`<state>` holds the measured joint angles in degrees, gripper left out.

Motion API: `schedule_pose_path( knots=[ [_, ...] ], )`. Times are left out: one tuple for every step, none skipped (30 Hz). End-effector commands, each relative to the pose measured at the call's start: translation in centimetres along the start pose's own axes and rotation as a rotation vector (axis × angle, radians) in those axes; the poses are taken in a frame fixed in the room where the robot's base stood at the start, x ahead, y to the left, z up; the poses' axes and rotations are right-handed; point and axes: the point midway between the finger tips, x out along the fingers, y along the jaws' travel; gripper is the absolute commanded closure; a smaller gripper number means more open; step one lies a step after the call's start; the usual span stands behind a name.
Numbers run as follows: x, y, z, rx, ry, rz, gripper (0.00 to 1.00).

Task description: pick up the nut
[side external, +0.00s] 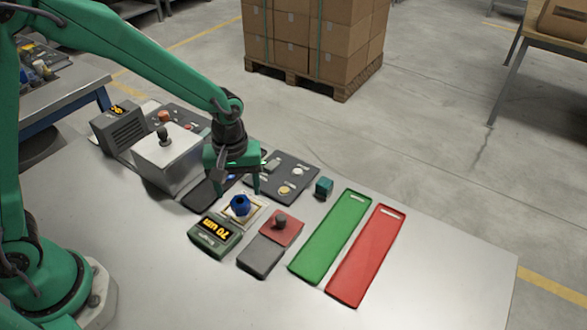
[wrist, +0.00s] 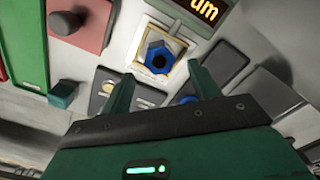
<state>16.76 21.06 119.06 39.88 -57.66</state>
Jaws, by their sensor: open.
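The nut (side external: 240,206) is a blue hexagonal piece on a small pale square with a yellowish border. In the wrist view the nut (wrist: 159,58) shows a dark round hole and lies just ahead of my fingertips, roughly centred between them. My gripper (side external: 236,189) points down, open and empty, slightly behind and above the nut in the side view. In the wrist view my gripper (wrist: 161,72) has its two green fingers spread apart. I see no contact with the nut.
A display box (side external: 215,233) reading "70 um" stands left of the nut. A red-and-grey block with a dark knob (side external: 281,220) stands right. Green (side external: 331,236) and red (side external: 366,256) trays lie farther right. A teal cube (side external: 324,187) and dark panel (side external: 298,172) are behind.

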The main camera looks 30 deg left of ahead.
Motion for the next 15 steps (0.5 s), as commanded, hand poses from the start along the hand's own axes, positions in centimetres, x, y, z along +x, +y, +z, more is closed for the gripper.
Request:
schedule_pose_path(
  knots=[
    [0.7,-0.1,0.0,0.0,-0.002,-0.003,0.38],
    [1.1,-0.1,0.0,0.0,-0.002,-0.003,0.38],
    [1.5,-0.1,0.0,0.0,-0.002,-0.003,0.38],
    [1.8,0.0,0.0,0.0,-0.002,-0.003,0.38],
    [2.1,-0.1,0.0,0.0,-0.002,-0.003,0.38],
    [2.4,-0.1,0.0,0.0,-0.002,-0.003,0.38],
    [2.6,0.0,0.0,0.0,-0.001,-0.002,0.38],
    [2.7,0.0,0.0,0.0,-0.001,-0.001,0.38],
    [2.9,0.0,0.0,0.0,-0.001,-0.001,0.38],
    [3.0,0.0,0.0,0.0,-0.001,-0.001,0.38],
    [3.1,0.0,0.0,0.0,-0.001,-0.001,0.38],
    [3.1,0.0,0.0,0.0,-0.001,-0.001,0.38],
    [3.1,0.0,0.0,0.0,-0.001,-0.001,0.38],
    [3.1,0.0,0.0,0.0,0.0,-0.001,0.38],
    [3.1,0.0,0.0,0.0,0.0,-0.001,0.38]
  ],
)
